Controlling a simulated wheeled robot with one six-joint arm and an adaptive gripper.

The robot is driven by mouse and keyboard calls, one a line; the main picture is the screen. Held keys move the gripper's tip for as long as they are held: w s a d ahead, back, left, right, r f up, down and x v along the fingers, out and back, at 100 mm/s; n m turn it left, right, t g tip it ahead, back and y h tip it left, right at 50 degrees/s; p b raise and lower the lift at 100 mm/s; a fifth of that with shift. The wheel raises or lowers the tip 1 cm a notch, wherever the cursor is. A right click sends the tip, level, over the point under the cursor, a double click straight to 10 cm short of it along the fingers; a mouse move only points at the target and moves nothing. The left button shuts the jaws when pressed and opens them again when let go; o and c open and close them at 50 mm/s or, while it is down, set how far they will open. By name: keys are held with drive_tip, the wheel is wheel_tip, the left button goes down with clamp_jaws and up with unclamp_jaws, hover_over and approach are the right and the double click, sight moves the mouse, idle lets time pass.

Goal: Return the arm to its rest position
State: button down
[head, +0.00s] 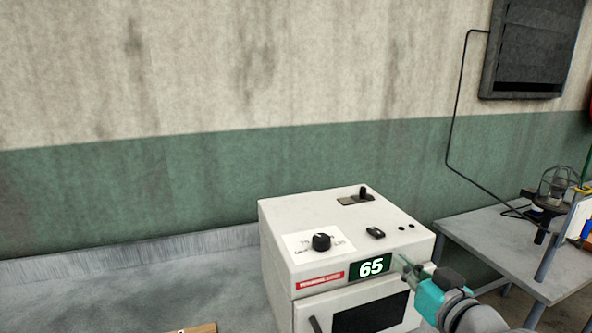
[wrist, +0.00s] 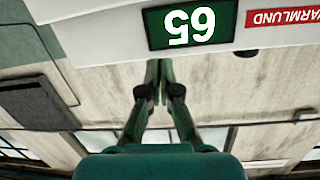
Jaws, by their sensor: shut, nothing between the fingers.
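My gripper (head: 405,263) is at the front right of a white box-shaped machine (head: 280,240), close to its green display (head: 370,266) that reads 65. I cannot tell whether the fingertips touch the machine. In the wrist view, which is upside down, my gripper (wrist: 158,66) has its two green fingers together with nothing between them. The display (wrist: 192,24) and a red label (wrist: 272,18) show above the fingertips there.
The machine has a black knob (head: 321,241), a small switch (head: 375,232) and a dark door window (head: 370,315). It stands on a grey counter (head: 130,290). A grey table (head: 500,250) with a caged lamp (head: 556,185) is to the right. The counter's left is mostly clear.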

drive_tip(key=s+a+f+m+h, duration=0.1)
drive_tip(key=s+f+m+h, duration=0.1)
drive_tip(key=s+f, duration=0.8)
drive_tip(key=s+f+m+h, duration=0.1)
drive_tip(key=s+f, duration=0.6)
drive_tip(key=f, duration=0.7)
drive_tip(key=s+a+f+n+g+h, duration=0.1)
drive_tip(key=s+f, duration=0.2)
drive_tip(key=s, duration=2.5)
drive_tip(key=shift+a+f, duration=0.15)
